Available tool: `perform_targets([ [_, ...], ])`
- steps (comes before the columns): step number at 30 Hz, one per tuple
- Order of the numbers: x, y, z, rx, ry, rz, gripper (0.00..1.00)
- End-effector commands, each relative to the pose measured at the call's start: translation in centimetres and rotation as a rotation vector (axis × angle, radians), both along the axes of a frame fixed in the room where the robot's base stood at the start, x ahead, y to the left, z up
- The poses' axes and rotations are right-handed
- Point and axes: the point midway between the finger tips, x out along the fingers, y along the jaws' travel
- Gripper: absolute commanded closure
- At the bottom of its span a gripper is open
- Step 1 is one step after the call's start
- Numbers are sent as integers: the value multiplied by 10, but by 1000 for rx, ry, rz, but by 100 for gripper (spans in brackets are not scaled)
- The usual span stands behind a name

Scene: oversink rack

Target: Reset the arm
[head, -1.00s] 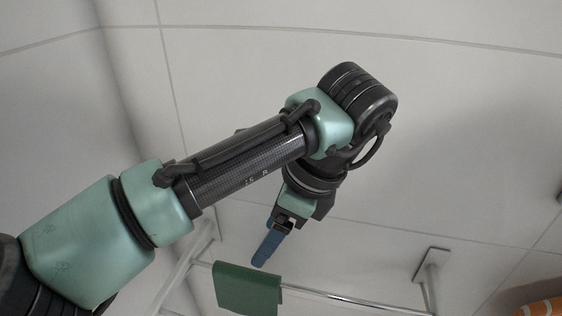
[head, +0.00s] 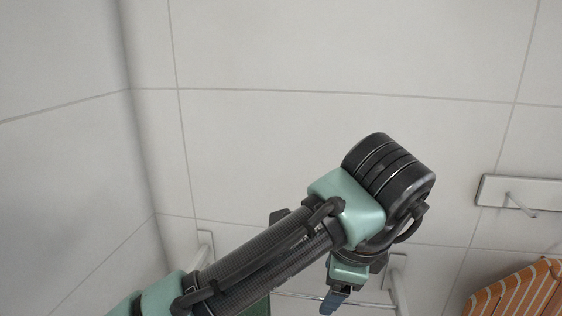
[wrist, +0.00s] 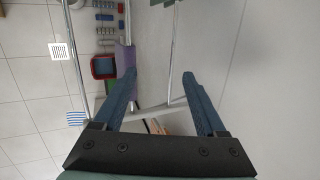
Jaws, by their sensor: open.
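My gripper (head: 334,302) is low in the head view, pointing down, its blue fingers partly cut off by the bottom edge. In the wrist view my gripper (wrist: 159,80) has its two blue fingers wide apart with nothing held between them. My arm reaches in from the lower left of the head view, in front of the tiled wall.
An orange striped cloth (head: 522,294) hangs at the lower right under a wall hook (head: 519,204). The wrist view shows a purple item (wrist: 124,59) close by the left finger.

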Motion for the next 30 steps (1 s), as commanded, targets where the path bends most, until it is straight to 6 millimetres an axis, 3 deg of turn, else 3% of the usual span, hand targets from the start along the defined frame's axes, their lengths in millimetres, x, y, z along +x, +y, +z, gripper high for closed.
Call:
perform_targets([
  [1,3,-26,9,-84,-59,-20,26],
  [5,10,-90,53,-354,-244,-45,26],
  [8,8,-135,111,-650,-410,-42,26],
  [9,5,-146,139,-786,-478,-30,26],
  [11,-1,-152,184,-995,-581,-3,26],
  [12,-6,-148,213,-1131,-648,22,26],
  [14,-15,-131,252,-1326,-747,68,26],
  [15,-22,-114,274,-1450,-814,105,26],
  [18,-43,-58,314,-1709,-986,193,26],
  [21,-67,-3,332,-1883,-1150,264,26],
  [24,-89,38,338,-1976,-1282,303,26],
  [27,-104,62,340,-2018,-1367,318,26],
  [30,-112,72,341,-2033,-1406,322,26],
])
